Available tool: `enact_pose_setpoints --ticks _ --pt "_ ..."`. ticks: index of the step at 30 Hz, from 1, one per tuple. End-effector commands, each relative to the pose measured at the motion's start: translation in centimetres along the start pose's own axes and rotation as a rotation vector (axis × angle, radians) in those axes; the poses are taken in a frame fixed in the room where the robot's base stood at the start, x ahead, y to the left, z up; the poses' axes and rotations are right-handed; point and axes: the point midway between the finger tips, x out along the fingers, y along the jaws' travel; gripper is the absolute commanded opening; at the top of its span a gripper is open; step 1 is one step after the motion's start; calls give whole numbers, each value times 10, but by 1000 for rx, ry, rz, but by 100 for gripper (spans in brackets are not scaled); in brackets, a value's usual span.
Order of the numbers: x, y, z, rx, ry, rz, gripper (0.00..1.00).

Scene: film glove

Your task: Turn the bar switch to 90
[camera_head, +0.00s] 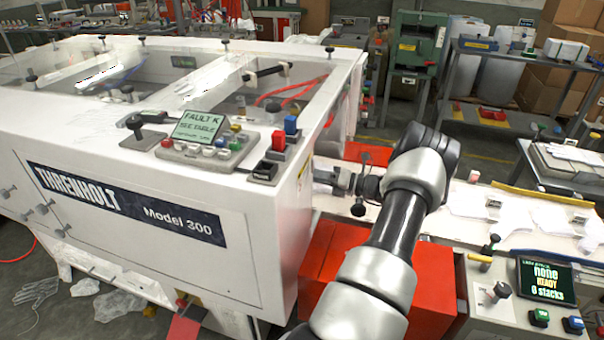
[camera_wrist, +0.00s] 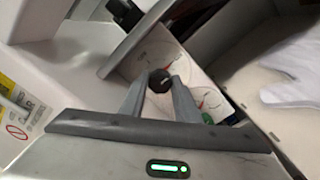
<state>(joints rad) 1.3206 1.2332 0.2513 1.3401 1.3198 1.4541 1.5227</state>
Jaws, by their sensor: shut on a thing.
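A dark, faceted knob (camera_wrist: 160,80), which I take to be the bar switch, sits between my fingertips in the wrist view. A small pale line shows on its face. My gripper (camera_wrist: 159,85) is shut on it, one grey finger on each side. The white panel (camera_wrist: 190,72) around it carries thin red curved marks; I cannot read any numbers, so its angle is unclear. In the head view my gripper (camera_head: 343,180) is at the right end of the white machine (camera_head: 130,215), and the held knob cannot be made out.
A keypad with a screen reading FAULT K (camera_head: 200,128) and a red and a blue button (camera_head: 285,132) sit on the machine top. A red box (camera_head: 430,285) is under my arm. A conveyor with white gloves (camera_head: 500,210) runs right; a console (camera_head: 540,285) stands in front.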

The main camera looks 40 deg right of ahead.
Motion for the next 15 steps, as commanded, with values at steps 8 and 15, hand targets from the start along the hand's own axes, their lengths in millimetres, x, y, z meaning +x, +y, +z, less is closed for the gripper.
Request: enact_pose_setpoints --ticks 8,15 --pt "-1 0 0 3 0 0 7" --pt "0 0 0 1 0 0 48"
